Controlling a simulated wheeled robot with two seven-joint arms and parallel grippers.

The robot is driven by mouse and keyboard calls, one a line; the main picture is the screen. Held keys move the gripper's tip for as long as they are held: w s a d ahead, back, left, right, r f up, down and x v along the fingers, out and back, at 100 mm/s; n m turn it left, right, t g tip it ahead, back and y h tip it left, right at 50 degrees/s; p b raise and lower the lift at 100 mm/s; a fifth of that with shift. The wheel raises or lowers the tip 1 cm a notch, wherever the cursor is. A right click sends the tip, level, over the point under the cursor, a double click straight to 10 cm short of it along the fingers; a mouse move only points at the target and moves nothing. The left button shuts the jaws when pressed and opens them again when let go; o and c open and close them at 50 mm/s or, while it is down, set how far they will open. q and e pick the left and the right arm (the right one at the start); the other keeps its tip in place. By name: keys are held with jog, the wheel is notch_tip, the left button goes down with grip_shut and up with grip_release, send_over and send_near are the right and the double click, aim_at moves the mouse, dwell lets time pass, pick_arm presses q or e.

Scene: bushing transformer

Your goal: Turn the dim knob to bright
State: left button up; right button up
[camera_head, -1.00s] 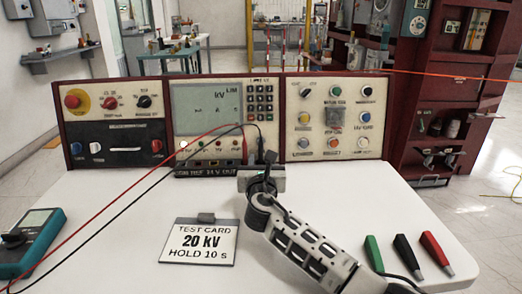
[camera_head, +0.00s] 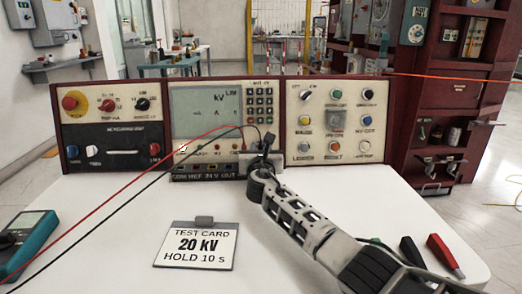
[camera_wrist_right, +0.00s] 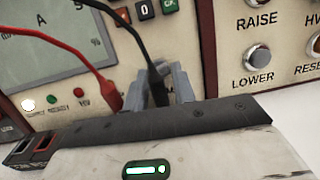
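The control console (camera_head: 226,140) stands at the back of the white table with several knobs. On its left panel are a red knob (camera_head: 108,105) and a black knob (camera_head: 142,104); on its right panel are a selector knob (camera_head: 307,95) and a black knob (camera_head: 367,94). Their small labels are too blurred to tell which is the dim knob. My right gripper (camera_head: 264,146) is in front of the console, between the meter and right panel. In the right wrist view its grey fingers (camera_wrist_right: 170,84) are close to a black lead (camera_wrist_right: 150,55); whether they grip it is unclear.
A red lead (camera_head: 110,196) and the black lead cross the table's left side. The test card (camera_head: 196,245) lies in front. A teal meter (camera_head: 27,240) lies at left, and black (camera_head: 412,251) and red (camera_head: 445,256) probes at right. LOWER button (camera_wrist_right: 257,58) is right of my gripper.

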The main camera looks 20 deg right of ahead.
jog(key=shift+c, duration=1.1)
jog(key=shift+m+h, duration=0.3)
jog(key=shift+m, duration=0.6)
jog(key=o, duration=0.7)
